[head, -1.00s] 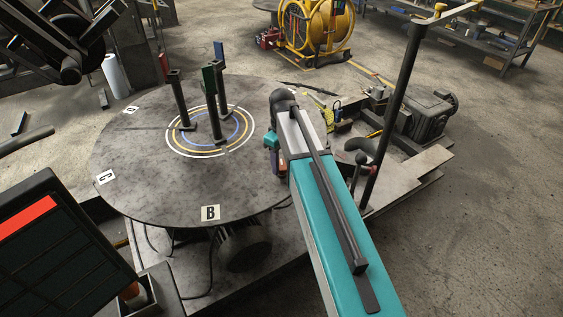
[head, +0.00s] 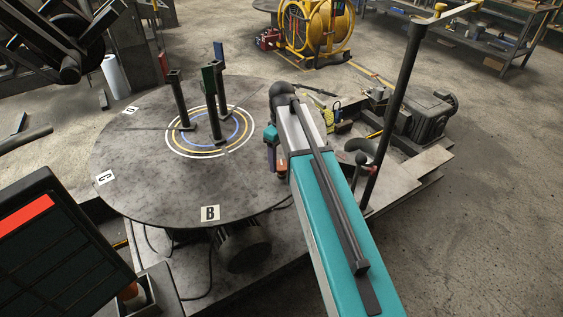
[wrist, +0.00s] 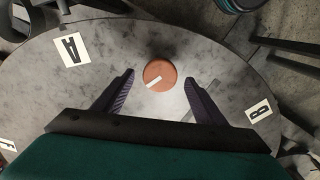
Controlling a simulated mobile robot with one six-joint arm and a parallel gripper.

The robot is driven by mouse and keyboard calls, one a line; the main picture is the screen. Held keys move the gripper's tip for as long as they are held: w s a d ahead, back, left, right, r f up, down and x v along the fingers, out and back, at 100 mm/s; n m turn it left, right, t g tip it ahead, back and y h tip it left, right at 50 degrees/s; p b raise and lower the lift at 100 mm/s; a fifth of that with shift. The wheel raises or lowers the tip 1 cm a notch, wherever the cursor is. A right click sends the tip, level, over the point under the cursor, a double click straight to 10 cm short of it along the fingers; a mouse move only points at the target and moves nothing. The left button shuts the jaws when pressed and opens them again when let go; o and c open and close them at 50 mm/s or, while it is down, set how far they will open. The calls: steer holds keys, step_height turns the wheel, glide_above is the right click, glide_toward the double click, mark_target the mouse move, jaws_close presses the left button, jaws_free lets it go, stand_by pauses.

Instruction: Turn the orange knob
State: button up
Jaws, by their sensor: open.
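The orange knob (wrist: 159,75) is a round disc with a white line across its lower left part. In the wrist view it sits over the grey round table (wrist: 215,65), near the middle of the picture. My gripper (wrist: 159,82) is open, with one dark ribbed finger on each side of the knob and visible gaps between. I cannot tell the height between fingers and knob.
The round table (head: 140,180) carries letter labels, including B (head: 210,213), and upright dark posts (head: 213,100) within painted rings. A tall dark pole (head: 395,110) stands to the right of my arm. A dark panel with a red stripe (head: 55,250) fills the lower left.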

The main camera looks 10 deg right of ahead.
mark_target(282, 165)
step_height(282, 165, up, 12)
steer(key=b, duration=0.1)
steer(key=shift+f+b, duration=0.2)
steer(key=shift+b, duration=0.2)
steer(key=shift+s, duration=0.1)
stand_by(1.5)
